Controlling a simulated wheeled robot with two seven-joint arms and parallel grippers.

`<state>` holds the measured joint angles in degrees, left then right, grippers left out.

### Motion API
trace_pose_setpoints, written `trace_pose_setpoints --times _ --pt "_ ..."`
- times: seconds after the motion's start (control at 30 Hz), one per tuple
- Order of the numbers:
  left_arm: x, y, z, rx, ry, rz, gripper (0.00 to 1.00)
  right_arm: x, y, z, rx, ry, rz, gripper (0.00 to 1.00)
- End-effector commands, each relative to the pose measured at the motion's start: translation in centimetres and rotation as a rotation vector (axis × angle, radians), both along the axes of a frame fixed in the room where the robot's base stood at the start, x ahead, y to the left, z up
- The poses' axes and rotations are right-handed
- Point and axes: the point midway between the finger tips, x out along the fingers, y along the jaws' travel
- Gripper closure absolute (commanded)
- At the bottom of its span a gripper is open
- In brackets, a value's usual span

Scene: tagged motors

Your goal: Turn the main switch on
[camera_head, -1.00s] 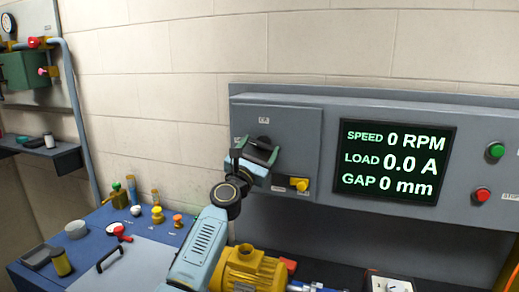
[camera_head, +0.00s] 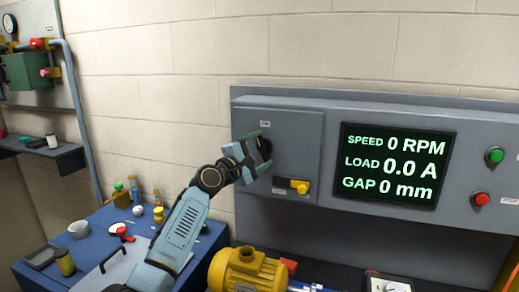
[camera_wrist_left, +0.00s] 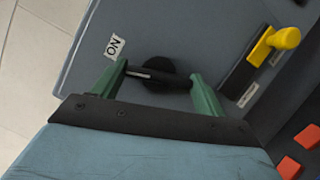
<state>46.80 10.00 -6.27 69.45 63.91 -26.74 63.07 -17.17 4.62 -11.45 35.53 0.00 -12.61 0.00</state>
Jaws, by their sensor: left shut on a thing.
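The main switch is a black rotary handle (camera_head: 265,147) on the front of a grey cabinet box (camera_head: 298,128). In the left wrist view the handle (camera_wrist_left: 160,76) is a bar across a round black hub. One end of the bar lies just below the white "ON" label (camera_wrist_left: 115,46). My left gripper (camera_head: 259,156) is at the switch, partly hiding it in the head view. Its two green fingers (camera_wrist_left: 161,84) are shut on the handle, one at each end of the bar. My right gripper is not in view.
A yellow lever (camera_head: 300,186) sits right of and below the switch. A display (camera_head: 393,165) reads 0 RPM, 0.0 A and 0 mm. Green (camera_head: 494,155) and red (camera_head: 481,199) buttons are further right.

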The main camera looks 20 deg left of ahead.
Motion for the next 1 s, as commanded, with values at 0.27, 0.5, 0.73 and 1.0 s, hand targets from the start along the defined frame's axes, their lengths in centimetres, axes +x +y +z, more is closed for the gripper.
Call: trace_pose_setpoints --times 0.27,0.5,0.73,1.0 --pt "0.0 0.0 0.2 0.209 -0.005 0.000 0.50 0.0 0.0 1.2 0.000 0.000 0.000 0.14" --pt "0.0 0.0 0.1 0.315 -0.009 0.001 0.50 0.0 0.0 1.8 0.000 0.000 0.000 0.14" --pt "0.0 0.0 0.1 0.356 -0.009 -0.001 0.50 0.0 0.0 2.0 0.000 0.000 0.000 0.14" --pt "0.0 0.0 0.0 0.366 -0.010 -0.001 0.50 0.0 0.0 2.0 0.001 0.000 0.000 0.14"
